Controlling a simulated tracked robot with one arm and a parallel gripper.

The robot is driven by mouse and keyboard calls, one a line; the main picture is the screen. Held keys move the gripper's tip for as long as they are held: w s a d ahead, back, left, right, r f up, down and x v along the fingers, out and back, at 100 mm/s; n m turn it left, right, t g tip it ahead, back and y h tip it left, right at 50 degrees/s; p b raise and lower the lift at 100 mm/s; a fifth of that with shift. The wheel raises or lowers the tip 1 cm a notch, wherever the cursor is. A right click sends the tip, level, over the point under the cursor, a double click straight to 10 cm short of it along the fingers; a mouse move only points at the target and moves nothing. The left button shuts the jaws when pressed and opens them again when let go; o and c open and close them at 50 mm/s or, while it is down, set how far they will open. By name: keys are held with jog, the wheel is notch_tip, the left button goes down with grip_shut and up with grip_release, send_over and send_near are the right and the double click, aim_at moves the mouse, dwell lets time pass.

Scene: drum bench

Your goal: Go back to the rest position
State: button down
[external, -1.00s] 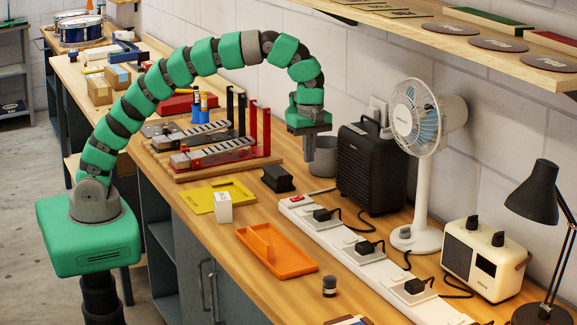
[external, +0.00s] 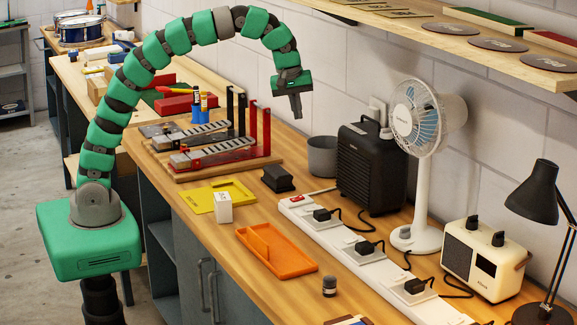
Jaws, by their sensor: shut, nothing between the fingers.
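A long white power strip (external: 328,236) lies along the bench, with a red switch at its far left end. Several black plugs with cables sit in it; the cable of the far plug (external: 322,214) runs toward the black fan heater (external: 370,165). The heater stands behind the strip, against the wall side. The small socket switches are too small to read on or off. My gripper (external: 298,116) is shut and empty, pointing down in the air, up and to the left of the heater and well clear of the strip.
A white fan (external: 419,120), a cream radio (external: 484,260) and a black lamp (external: 533,192) stand right of the strip. A grey cup (external: 323,158), a black block (external: 278,179) and an orange tray (external: 295,264) are nearby. A wooden shelf (external: 450,40) overhangs the bench.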

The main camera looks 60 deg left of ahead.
jog(key=s+a+r+m+t+y+b, duration=0.1)
jog(key=s+a+r+m, duration=0.1)
jog(key=a+r+m, duration=0.35)
jog(key=s+a+r+m+t, duration=0.2)
jog(key=a+r, duration=0.1)
jog(key=a, duration=0.6)
jog(key=s+a+r+m+t+y+b, duration=0.1)
jog(key=s+a+r+m, duration=0.1)
jog(key=a+r+m, duration=0.35)
jog(key=s+r+t+h+p, duration=0.1)
jog(key=s+r+t, duration=0.25)
jog(key=r, duration=0.65)
jog(key=s+r+t+h+p, duration=0.15)
jog(key=r+t, duration=0.35)
jog(key=r, duration=0.5)
notch_tip(320, 180, down, 28)
jog(key=b, duration=2.7)
jog(key=shift+s+a+n, duration=0.2)
jog(key=shift+s+n, duration=0.1)
jog(key=shift+s, duration=0.1)
jog(key=shift+t, duration=0.25)
